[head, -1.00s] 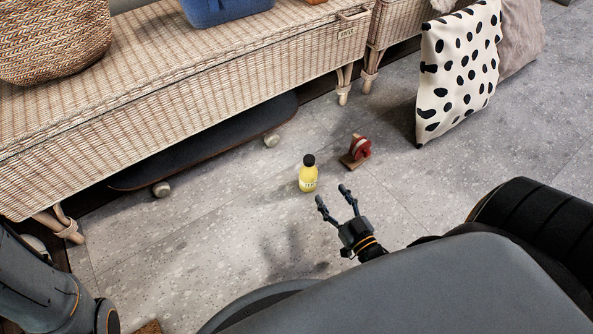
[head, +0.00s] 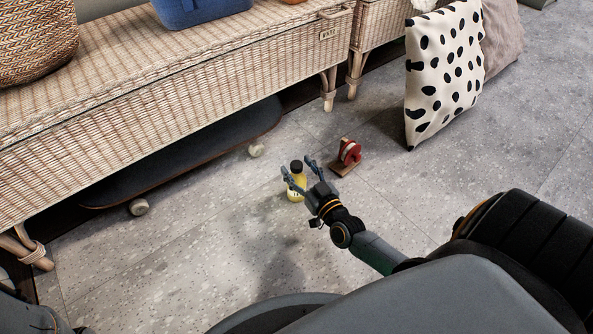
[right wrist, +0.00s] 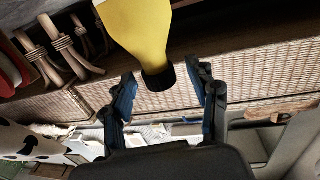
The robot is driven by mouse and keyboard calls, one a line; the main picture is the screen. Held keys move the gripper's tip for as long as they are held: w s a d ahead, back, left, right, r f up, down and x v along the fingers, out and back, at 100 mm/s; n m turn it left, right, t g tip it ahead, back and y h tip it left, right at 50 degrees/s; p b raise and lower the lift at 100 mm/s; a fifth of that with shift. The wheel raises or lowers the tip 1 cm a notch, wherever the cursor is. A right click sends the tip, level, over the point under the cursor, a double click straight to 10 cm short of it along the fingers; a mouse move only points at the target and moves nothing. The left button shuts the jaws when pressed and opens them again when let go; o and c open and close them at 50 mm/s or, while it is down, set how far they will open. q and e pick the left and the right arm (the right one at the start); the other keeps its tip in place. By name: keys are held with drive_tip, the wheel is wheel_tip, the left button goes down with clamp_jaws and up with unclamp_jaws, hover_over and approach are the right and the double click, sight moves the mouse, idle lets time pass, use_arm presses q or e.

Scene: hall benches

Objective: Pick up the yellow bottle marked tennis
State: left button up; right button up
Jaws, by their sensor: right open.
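The yellow bottle (head: 297,184) with a black cap stands upright on the grey floor in front of the wicker bench. My right gripper (head: 297,171) is open, and in the head view its fingers overlap the bottle and partly hide it. In the right wrist view the bottle (right wrist: 141,30) appears upside down, with its cap between and a little beyond the two open fingertips (right wrist: 166,84). I cannot tell whether a finger touches it. Its label is not readable. My left gripper is not in view.
A red round object on a wooden base (head: 347,157) stands close to the right of the bottle. A dark skateboard (head: 190,160) lies under the wicker bench (head: 190,98). A spotted cushion (head: 441,75) leans at the right. The floor in front is clear.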

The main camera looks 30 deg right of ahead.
drive_tip(key=shift+w+f, duration=0.1)
drive_tip(key=shift+w, duration=0.55)
clamp_jaws()
drive_tip(key=shift+r, duration=0.3)
